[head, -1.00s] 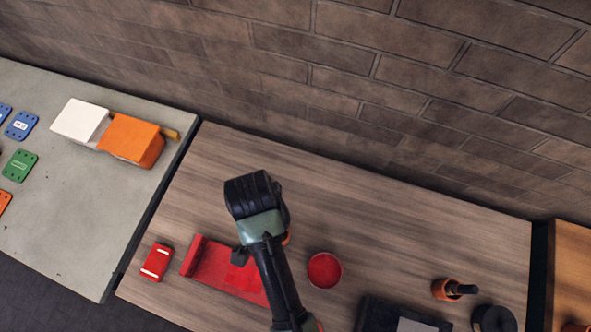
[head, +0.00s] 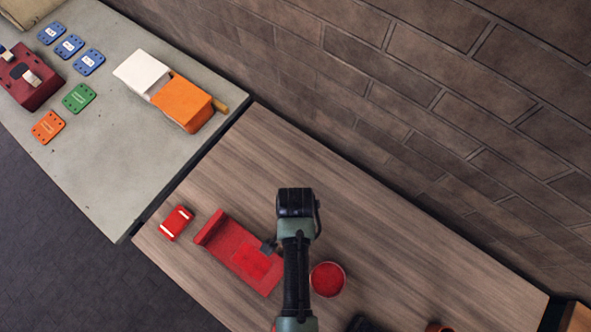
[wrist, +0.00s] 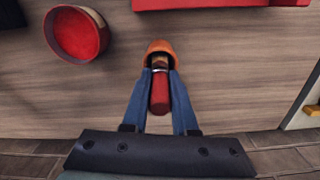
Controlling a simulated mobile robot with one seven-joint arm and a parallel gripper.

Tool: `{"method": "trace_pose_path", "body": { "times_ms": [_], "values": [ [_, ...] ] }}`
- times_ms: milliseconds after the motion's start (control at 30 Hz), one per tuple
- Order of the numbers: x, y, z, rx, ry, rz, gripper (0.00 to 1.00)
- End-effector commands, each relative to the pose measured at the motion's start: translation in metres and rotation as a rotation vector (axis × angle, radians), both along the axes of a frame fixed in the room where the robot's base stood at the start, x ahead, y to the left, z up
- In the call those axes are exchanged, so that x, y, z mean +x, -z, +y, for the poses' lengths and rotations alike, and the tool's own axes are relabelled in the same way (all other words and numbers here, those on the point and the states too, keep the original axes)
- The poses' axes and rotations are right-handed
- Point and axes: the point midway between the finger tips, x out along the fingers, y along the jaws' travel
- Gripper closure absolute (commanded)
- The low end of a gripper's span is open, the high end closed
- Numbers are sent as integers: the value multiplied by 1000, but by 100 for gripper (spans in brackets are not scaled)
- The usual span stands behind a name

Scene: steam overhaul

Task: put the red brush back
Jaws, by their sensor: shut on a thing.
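My gripper (wrist: 160,74) is shut on the red brush (wrist: 160,95), with a blue-grey finger on each side of its red handle. A metal-coloured band shows beyond the handle. The far end of the brush meets a small orange cup (wrist: 160,47) over the wooden table (wrist: 225,85). I cannot tell whether the tip is inside the cup or just above it. In the head view my arm hides the brush and the cup.
A round red dish (head: 327,279) is close beside my arm; it also shows in the wrist view (wrist: 77,32). A red tray (head: 225,240) and a small red box (head: 176,222) lie left. A grey table (head: 120,150) adjoins. Bare wood lies towards the brick wall (head: 440,120).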

Motion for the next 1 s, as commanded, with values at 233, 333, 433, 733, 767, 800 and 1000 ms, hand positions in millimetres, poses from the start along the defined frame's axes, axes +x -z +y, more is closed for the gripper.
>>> {"method": "trace_pose_path", "body": {
  "times_ms": [233,333,433,733,767,800,1000],
  "values": [
    [1,2,0,-1,0,-2,100],
    [1,4,0,0,0,-1,100],
    [1,5,0,0,0,-1,68],
    [0,5,0,0,0,-1,44],
    [0,5,0,0,0,-1,44],
    [0,5,0,0,0,-1,44],
    [1,-5,0,0,0,-3,44]
  ]
}}
